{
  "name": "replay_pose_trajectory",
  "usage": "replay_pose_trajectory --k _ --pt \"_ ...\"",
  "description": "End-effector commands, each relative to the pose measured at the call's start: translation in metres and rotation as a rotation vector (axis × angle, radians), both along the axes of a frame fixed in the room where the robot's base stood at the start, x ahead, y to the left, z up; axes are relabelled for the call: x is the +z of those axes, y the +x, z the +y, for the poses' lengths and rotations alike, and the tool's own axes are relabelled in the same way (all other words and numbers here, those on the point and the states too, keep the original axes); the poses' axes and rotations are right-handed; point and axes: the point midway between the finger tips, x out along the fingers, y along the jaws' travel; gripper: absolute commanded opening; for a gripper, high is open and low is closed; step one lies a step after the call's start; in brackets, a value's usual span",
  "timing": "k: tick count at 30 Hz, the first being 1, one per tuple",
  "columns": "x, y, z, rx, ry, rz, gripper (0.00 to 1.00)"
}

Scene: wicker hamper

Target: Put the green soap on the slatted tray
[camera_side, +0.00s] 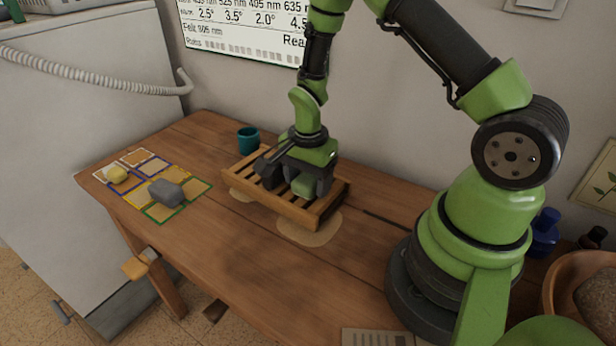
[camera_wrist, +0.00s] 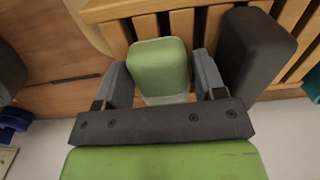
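The green soap (camera_wrist: 158,66) is a rounded green block over the slats of the wooden slatted tray (camera_side: 297,211). In the wrist view my gripper (camera_wrist: 163,78) has one finger on each side of the soap. A thin gap shows between the soap and the right finger; the left finger is very close to it. The soap's underside is hidden, so its contact with the slats cannot be seen.
A dark grey block (camera_wrist: 255,48) sits on the tray, close beside one finger. A teal cup (camera_side: 248,140) stands behind the tray. A yellow soap (camera_side: 117,174) and a grey block (camera_side: 166,193) lie on coloured squares at left.

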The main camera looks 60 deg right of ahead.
Motion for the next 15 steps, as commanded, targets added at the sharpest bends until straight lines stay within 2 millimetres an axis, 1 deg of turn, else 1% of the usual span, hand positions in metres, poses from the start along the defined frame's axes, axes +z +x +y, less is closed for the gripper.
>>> replay_pose_trajectory --k 1,2,10,13,15 --pt "0.000 0.000 0.000 0.000 0.000 0.000 0.76" --pt "0.000 0.000 0.000 0.000 0.000 0.000 0.78" --pt "0.001 0.000 0.000 0.000 0.000 -0.001 0.78" --pt "0.008 0.001 0.000 0.000 -0.001 -0.004 0.78" --pt "0.018 0.002 0.000 0.000 -0.001 -0.006 0.78"
